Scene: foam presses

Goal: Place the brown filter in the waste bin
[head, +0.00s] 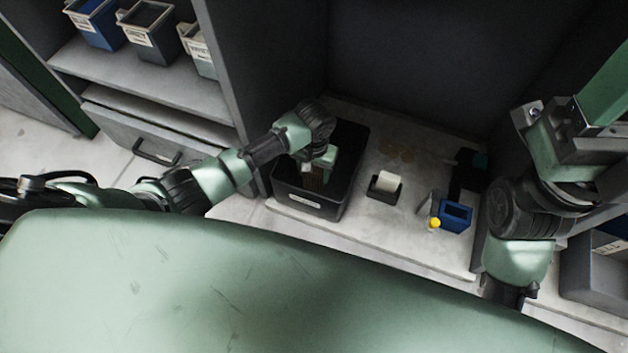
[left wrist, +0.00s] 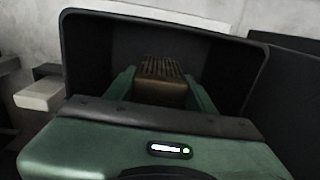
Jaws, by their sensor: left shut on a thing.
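The black waste bin (head: 338,201) stands on the pale worktop and has a white label on its front wall. My left gripper (head: 318,172) reaches down into the bin's opening. It is shut on the brown filter (head: 313,178), a ribbed block. In the left wrist view the filter (left wrist: 160,80) sits between the two green fingers of my left gripper (left wrist: 162,92), with the dark walls of the bin (left wrist: 75,60) around it. I cannot tell whether the filter touches the bin's floor. My right arm is at the right of the head view, and its fingertips do not show.
Right of the bin are a small black holder with a white roll (head: 386,183), a blue container (head: 456,216) and a yellow-tipped item (head: 434,223). A dark cabinet wall (head: 270,75) rises behind the left arm. Several small bins (head: 152,35) stand on the upper-left shelf.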

